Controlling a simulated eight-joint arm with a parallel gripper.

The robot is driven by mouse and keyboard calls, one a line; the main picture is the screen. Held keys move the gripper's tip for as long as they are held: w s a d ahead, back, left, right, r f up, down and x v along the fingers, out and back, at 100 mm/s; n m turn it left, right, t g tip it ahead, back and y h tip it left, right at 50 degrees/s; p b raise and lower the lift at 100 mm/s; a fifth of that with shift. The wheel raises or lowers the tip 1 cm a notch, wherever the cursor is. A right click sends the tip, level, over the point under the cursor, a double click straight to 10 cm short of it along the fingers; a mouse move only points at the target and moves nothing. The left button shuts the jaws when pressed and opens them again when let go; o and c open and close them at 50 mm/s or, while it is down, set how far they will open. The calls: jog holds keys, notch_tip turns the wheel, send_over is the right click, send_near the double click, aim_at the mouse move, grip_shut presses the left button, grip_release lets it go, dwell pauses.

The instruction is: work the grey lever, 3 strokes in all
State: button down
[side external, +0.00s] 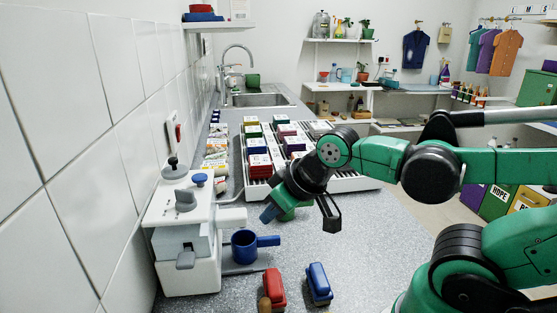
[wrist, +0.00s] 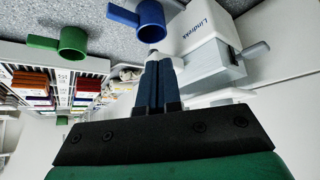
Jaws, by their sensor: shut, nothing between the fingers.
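A grey paddle shape (wrist: 257,49), apparently this lever, shows right of the fingers in the wrist view. My gripper (side external: 268,214) is right of the machine, above the counter and apart from the lever. Its dark blue fingers (wrist: 153,65) are closed together with nothing between them.
A blue cup with a handle (side external: 243,247) stands beside the machine. A green cup (wrist: 72,43) shows in the wrist view. A red object (side external: 274,288) and a blue object (side external: 319,283) lie on the near counter. A white rack (side external: 345,183) with coloured boxes stands behind. The right counter is clear.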

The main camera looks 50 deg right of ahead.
aim_at(181, 258)
jog(key=w+a+r+m+t+y, duration=0.1)
jog(key=w+a+r+m+y, duration=0.2)
jog(key=a, duration=0.9)
notch_tip(181, 258, up, 6)
jog(key=w+m, duration=0.1)
jog(key=w, duration=0.2)
jog(key=shift+f+m, duration=0.15)
jog(key=shift+m, duration=0.25)
jog(key=shift+f, duration=0.15)
jog(key=shift+s+f, duration=0.1)
jog(key=shift+f, duration=4.15)
jog(key=shift+f, duration=0.1)
jog(key=shift+f, duration=0.35)
jog(key=shift+f, duration=0.85)
jog(key=shift+r, duration=1.3)
